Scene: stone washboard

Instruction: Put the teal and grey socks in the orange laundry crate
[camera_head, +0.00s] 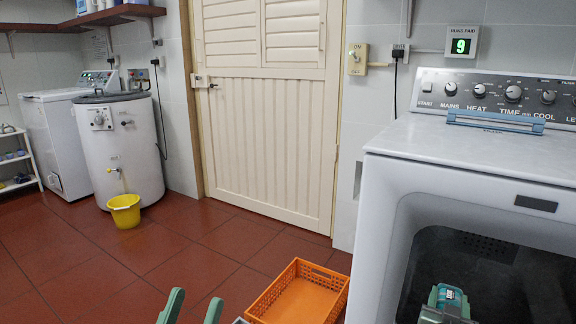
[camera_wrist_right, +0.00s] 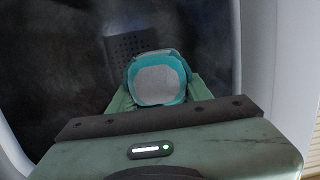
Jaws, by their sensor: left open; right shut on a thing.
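My right gripper (camera_head: 447,300) is inside the dark opening of the white machine at the right, shut on the teal and grey socks (camera_head: 449,297). In the right wrist view the socks (camera_wrist_right: 160,78) are a rounded teal bundle with a grey patch, held between the green fingers. The orange laundry crate (camera_head: 268,311) stands on the floor at the bottom centre; the part of its inside that shows looks empty. My left gripper (camera_head: 190,308) is open and empty at the bottom edge, left of the crate.
The white machine (camera_head: 372,240) has a raised rim around its opening, close to my right gripper. A yellow bucket (camera_head: 124,212) stands by a white cylindrical tank (camera_head: 120,150) at the left. The red tiled floor between bucket and crate is clear.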

